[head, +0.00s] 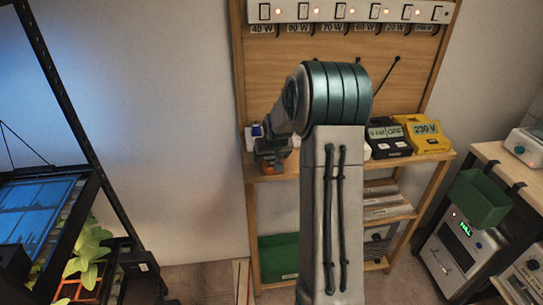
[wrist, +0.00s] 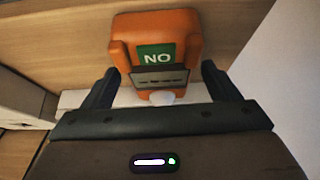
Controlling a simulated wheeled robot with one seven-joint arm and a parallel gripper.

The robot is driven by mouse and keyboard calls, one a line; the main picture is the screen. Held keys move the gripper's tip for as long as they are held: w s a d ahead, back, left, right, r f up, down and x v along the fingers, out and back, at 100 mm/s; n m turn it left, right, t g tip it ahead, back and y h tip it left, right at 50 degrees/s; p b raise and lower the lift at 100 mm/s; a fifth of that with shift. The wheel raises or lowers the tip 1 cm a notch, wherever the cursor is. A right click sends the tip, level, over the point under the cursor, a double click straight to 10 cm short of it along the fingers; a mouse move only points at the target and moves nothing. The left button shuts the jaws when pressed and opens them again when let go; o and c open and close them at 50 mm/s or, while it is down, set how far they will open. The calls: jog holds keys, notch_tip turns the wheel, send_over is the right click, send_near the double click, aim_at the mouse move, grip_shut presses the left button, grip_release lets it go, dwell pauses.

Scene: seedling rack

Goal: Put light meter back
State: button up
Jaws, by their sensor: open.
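An orange device with a green label reading "NO", a dark panel and a small white dome at its near end (wrist: 155,25) fills the middle of the wrist view; it looks like the light meter. It lies on a wooden surface. My gripper (wrist: 160,72) is open, with one dark finger on each side of the device's near end and visible gaps to both. In the head view my gripper (head: 272,155) is over the left end of the wooden bench shelf (head: 436,157). My arm and gripper mostly hide the device there.
A black meter (head: 388,140) and a yellow meter reading "230 V" (head: 427,134) stand on the shelf's right part. A switch strip (head: 340,11) runs above. A green bin (head: 481,199) hangs at right. A plant rack (head: 75,225) stands at left.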

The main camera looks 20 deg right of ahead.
jog(key=b+v, duration=0.1)
jog(key=v, duration=1.1)
jog(key=s+a+n+g, duration=0.1)
jog(key=s+a, duration=0.4)
jog(key=s, duration=0.4)
jog(key=s+a+n+g+y, duration=0.1)
jog(key=s+a, duration=0.5)
jog(key=s, duration=0.4)
jog(key=s+a, duration=0.5)
jog(key=s, duration=0.4)
jog(key=shift+a+r+n+g, duration=0.35)
jog(key=shift+a+n+g, duration=0.05)
jog(key=shift+s, duration=0.15)
